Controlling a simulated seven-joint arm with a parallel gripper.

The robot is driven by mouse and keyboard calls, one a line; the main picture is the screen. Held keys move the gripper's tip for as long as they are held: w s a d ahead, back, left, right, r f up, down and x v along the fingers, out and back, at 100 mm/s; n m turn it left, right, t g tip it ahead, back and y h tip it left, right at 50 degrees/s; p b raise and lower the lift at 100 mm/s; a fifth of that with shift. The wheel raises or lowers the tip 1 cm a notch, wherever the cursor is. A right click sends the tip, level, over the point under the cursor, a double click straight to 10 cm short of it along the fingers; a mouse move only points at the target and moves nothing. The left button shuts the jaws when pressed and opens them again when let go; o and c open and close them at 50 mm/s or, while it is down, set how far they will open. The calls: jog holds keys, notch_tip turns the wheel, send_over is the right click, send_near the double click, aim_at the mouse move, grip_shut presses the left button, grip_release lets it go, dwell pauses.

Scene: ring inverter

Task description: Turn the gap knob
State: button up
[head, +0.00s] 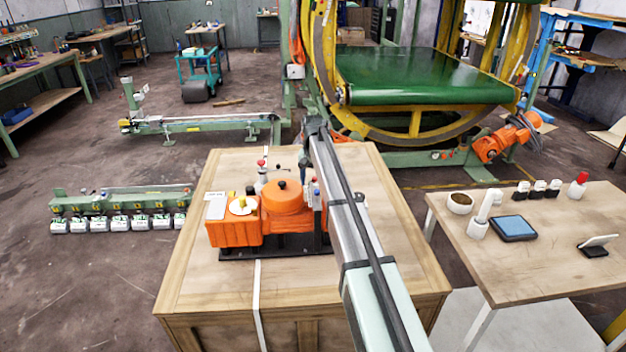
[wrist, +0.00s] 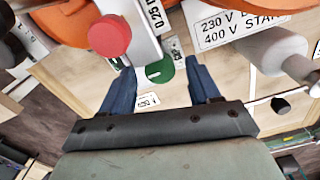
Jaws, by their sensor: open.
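An orange machine (head: 282,209) with several small knobs and levers on top stands on a wooden crate. In the wrist view, my gripper (wrist: 156,68) shows two blue fingers spread apart, with nothing held between them. A round green knob (wrist: 160,70) appears in line with the gap between the fingertips, and I see no contact. A round red knob (wrist: 110,36) is just up and left of it, beside a pale bar labelled "0.25 D". No label in view says which knob is the gap knob. In the head view, my arm hides part of the machine's right side.
A table (head: 535,270) at the right holds a cup, a blue tablet and small devices. In the wrist view, a "230 V / 400 V" plate (wrist: 235,22) and a grey cylinder (wrist: 275,52) are close on the right.

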jog(key=c, duration=1)
jog(key=shift+m, duration=0.7)
jog(key=shift+c, duration=0.2)
jog(key=o, duration=1)
jog(key=shift+o, duration=0.2)
jog(key=shift+r, duration=0.15)
notch_tip(320, 180, up, 14)
jog(key=shift+f, duration=0.2)
